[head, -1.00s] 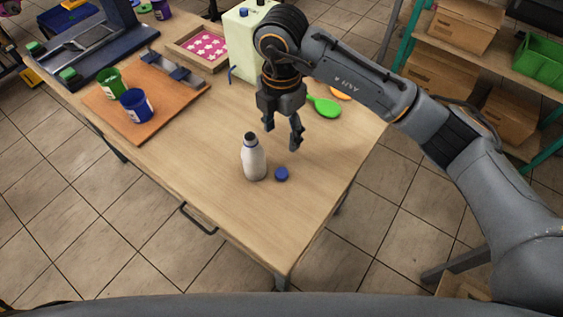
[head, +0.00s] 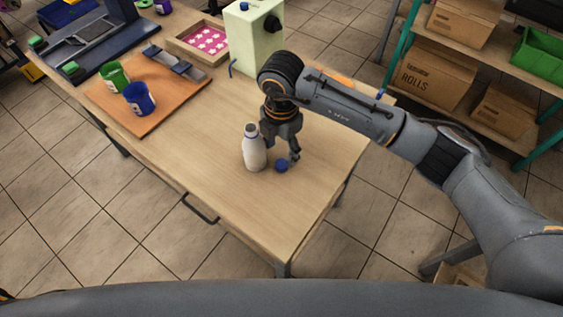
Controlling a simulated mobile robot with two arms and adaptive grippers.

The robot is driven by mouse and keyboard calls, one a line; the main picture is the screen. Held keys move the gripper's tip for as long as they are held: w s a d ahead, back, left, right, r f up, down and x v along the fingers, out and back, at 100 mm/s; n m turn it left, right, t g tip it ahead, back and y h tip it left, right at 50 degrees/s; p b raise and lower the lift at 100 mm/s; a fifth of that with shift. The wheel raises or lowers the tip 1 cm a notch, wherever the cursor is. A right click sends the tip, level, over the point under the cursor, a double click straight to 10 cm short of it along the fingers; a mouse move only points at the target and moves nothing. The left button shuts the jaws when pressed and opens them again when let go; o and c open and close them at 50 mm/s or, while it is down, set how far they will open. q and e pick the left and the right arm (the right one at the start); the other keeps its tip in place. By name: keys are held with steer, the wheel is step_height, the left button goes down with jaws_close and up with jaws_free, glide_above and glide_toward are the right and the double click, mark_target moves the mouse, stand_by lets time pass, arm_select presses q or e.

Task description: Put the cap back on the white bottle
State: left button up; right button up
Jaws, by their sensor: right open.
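The white bottle (head: 255,152) stands upright on the wooden table, with a dark ring at its neck. The blue cap (head: 281,166) lies on the table just to the right of the bottle. My right gripper (head: 283,157) is open and points down, low over the cap, with its fingers close around or just behind it. I cannot tell whether they touch the cap. The right gripper is also close to the bottle's right side. My left gripper is not in view.
A brown board (head: 152,98) with a green cup (head: 114,76) and a blue cup (head: 138,99) lies at the left. A pink-patterned tray (head: 207,41) and a pale green machine (head: 254,38) stand at the back. The table front (head: 245,215) is clear.

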mark_target(282, 163)
steer(key=shift+f+p, duration=0.65)
steer(key=shift+f, duration=1.95)
steer(key=c, duration=0.8)
